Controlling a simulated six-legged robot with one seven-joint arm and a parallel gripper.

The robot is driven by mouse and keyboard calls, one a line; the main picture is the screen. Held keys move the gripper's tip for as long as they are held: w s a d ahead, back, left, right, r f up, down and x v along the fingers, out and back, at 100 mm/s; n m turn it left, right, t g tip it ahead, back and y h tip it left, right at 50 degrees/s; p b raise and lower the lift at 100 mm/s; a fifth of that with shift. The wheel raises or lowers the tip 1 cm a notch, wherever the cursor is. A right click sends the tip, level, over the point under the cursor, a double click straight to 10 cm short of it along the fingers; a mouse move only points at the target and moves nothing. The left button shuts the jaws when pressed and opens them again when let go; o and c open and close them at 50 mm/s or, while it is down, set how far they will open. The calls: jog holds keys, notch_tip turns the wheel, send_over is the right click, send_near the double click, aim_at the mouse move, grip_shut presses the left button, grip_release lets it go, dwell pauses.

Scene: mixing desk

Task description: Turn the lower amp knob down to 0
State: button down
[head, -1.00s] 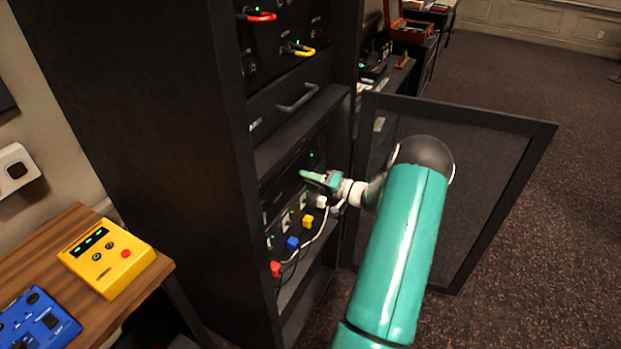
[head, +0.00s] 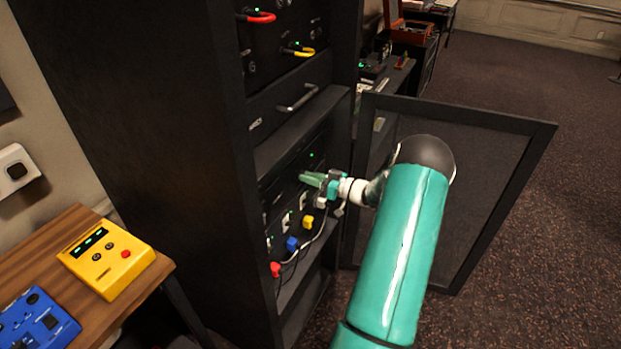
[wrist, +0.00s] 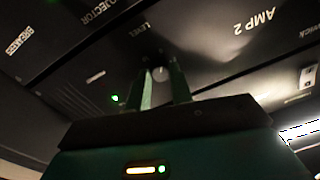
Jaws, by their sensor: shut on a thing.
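My gripper (head: 306,178) reaches into the open rack at the level of a dark amp panel. In the wrist view its two green fingers (wrist: 161,88) are shut on the lower amp knob (wrist: 160,74), a small round knob with a pale face, one finger on each side. The panel (wrist: 200,35) around it reads "AMP 2", with "LEVEL" beside the knob. The fingers cover the knob's sides, and I cannot read its setting. In the head view the knob is hidden behind my gripper.
The mesh rack door (head: 480,150) stands open to the right of my arm. Below my gripper are a yellow plug (head: 308,222), a blue plug (head: 292,243), a red plug (head: 275,269) and loose cables. A drawer handle (head: 297,97) is above. A wooden desk (head: 92,222) stands left.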

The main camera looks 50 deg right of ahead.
jog(key=shift+n, duration=0.4)
jog(key=c, duration=1.2)
grip_release()
jog(key=shift+c, duration=0.2)
jog(key=v, duration=1.4)
